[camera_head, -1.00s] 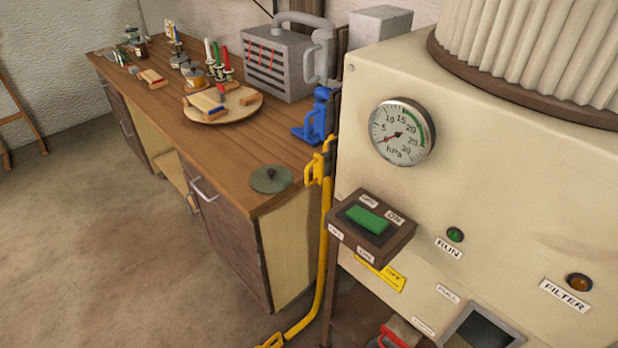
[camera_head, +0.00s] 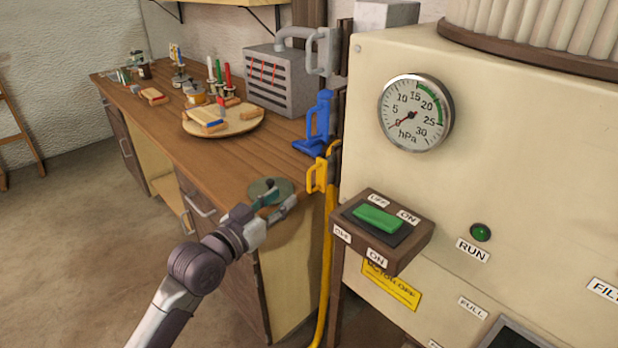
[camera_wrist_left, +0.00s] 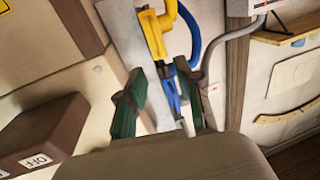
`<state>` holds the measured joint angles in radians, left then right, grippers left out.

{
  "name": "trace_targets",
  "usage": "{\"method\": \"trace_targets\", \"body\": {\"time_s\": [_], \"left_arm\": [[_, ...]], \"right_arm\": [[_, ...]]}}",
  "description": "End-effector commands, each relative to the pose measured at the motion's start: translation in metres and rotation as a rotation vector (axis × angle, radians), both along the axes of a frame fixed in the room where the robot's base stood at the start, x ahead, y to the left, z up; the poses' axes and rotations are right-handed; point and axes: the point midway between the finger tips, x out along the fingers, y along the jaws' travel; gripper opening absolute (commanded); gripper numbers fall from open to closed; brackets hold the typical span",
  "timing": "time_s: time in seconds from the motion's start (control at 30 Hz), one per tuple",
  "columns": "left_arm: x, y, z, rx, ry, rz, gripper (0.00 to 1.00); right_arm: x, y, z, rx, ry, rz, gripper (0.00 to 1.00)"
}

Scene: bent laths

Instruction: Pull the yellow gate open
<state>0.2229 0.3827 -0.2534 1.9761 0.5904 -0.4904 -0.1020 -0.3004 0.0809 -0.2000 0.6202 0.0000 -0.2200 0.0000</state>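The yellow gate (camera_head: 317,176) is a small upright handle on the yellow pipe, between the workbench corner and the cream machine. It also shows at the top of the left wrist view (camera_wrist_left: 156,34). My left gripper (camera_head: 283,197) is left of and a little below it in the head view, in front of the bench corner. In the left wrist view its two green-padded fingers (camera_wrist_left: 160,72) stand apart with nothing held between them. The yellow gate appears beyond the fingertips, apart from them. My right gripper is in neither view.
A blue gate (camera_head: 318,122) and a grey gate (camera_head: 322,52) stand behind the yellow one. The cream machine (camera_head: 520,150) with its switch box (camera_head: 385,250) closes off the right. The wooden workbench (camera_head: 235,160) lies left; open floor (camera_head: 75,230) is beyond.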

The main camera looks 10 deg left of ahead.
Motion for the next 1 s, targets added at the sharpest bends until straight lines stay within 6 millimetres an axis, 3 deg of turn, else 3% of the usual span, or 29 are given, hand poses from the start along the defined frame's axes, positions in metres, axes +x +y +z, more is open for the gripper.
{"method": "trace_targets", "body": {"time_s": [0.3,0.5,0.93,1.0], "left_arm": [[0.062,-0.031,0.002,-0.002,0.0,0.001,0.35],[0.087,-0.044,0.0,-0.002,0.001,0.001,0.35],[0.097,-0.049,-0.001,0.0,0.001,0.001,0.35],[0.097,-0.049,-0.001,0.0,0.001,0.001,0.26]], "right_arm": [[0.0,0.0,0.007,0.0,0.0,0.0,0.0],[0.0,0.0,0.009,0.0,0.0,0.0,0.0],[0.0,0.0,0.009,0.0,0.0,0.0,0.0],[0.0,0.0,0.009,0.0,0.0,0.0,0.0]]}}
